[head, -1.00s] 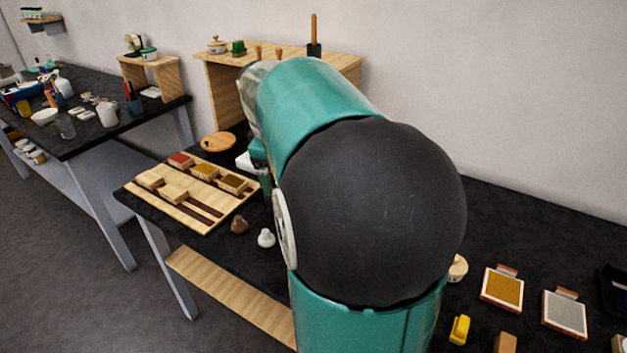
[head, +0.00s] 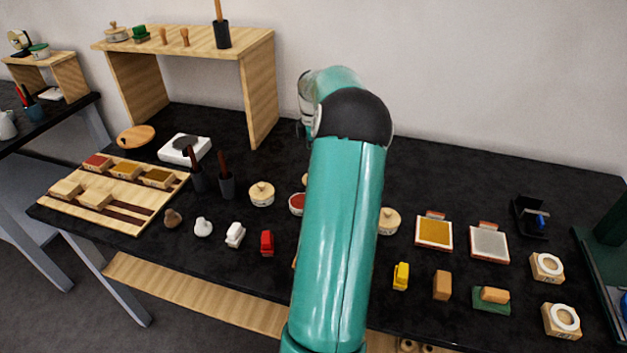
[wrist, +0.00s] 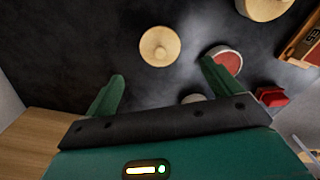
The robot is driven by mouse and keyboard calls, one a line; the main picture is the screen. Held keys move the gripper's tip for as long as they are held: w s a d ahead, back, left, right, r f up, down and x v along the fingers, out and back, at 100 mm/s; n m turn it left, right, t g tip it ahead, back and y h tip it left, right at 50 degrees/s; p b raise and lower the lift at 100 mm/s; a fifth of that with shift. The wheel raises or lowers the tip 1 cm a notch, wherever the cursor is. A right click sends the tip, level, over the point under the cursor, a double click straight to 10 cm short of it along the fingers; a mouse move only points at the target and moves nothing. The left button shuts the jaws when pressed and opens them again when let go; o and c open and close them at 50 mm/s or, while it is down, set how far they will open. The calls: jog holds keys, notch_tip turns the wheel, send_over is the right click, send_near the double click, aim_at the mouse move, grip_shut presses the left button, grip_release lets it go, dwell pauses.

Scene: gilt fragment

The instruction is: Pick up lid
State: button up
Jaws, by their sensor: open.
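My gripper (wrist: 163,70) shows in the wrist view with its two green fingers spread and nothing between them. A round pale wooden lid (wrist: 160,46) with a small knob lies on the dark tabletop just beyond the fingertips, roughly centred between them. A round container with red contents (wrist: 226,62) is beside it, close to the right finger. In the head view my arm hides my gripper and part of this area. The red container (head: 297,204) and a pale round edge, perhaps the lid (head: 306,180), peek out left of my arm.
Lidded pots stand left (head: 262,195) and right (head: 388,222) of my arm. A wooden shelf (head: 262,90) rises at the back left.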

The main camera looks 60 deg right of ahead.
notch_tip(320, 180, down, 8)
jog(key=shift+w+a+f, duration=0.1)
jog(key=shift+w+f, duration=0.05)
jog(key=shift+f, duration=0.05)
jog(key=c, duration=1.1)
